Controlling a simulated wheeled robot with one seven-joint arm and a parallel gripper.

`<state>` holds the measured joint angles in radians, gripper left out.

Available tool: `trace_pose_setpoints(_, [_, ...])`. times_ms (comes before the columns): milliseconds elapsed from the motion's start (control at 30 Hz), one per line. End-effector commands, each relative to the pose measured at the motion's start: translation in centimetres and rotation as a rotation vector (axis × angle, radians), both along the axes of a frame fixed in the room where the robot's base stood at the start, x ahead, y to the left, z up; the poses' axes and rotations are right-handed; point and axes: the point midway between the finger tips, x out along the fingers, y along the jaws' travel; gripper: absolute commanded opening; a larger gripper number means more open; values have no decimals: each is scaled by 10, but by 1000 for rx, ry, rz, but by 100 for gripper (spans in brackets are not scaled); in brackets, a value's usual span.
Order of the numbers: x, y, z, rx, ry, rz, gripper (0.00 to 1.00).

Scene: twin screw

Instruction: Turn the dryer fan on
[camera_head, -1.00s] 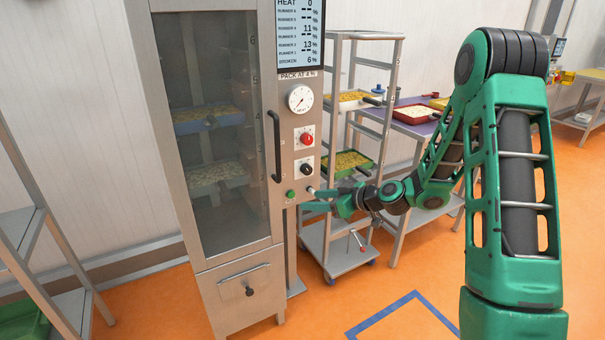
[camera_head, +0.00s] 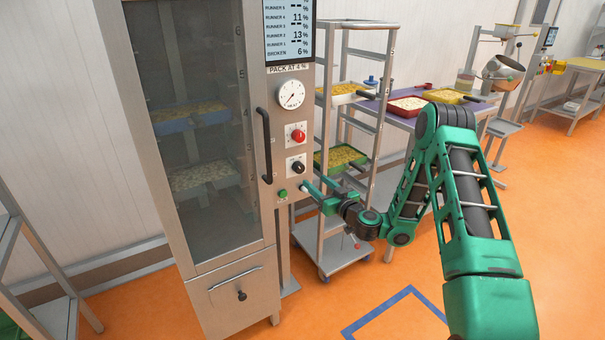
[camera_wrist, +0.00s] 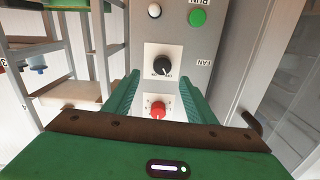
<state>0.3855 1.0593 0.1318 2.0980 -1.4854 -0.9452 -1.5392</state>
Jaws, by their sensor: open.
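The dryer (camera_head: 205,150) is a tall steel cabinet with a glass door. Its control strip has a round gauge (camera_head: 291,94), a red knob (camera_head: 298,135), a black knob (camera_head: 297,167) and a green button (camera_head: 283,193). In the wrist view the panel is upside down: the green button (camera_wrist: 197,18) has FAN and RUN lettering near it, and a white button (camera_wrist: 155,10) is beside it. My gripper (camera_head: 313,188) is open and empty just right of the green button. In the wrist view its fingers (camera_wrist: 160,78) flank the black knob (camera_wrist: 162,66); contact cannot be told.
The dryer's vertical door handle (camera_head: 266,145) is left of the controls. A wheeled rack (camera_head: 368,150) with trays stands close to the right, behind my arm. A purple table (camera_head: 385,112) holds more trays. The orange floor in front is open.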

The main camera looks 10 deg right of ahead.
Motion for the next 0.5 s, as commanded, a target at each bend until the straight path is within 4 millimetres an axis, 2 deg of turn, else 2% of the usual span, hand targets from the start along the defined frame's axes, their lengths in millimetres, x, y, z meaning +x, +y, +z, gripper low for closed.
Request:
trace_pose_setpoints(100, [9, 8, 1, -4, -4, 8, 51])
trace_pose_setpoints(500, [34, 20, 1, -4, -2, 10, 51])
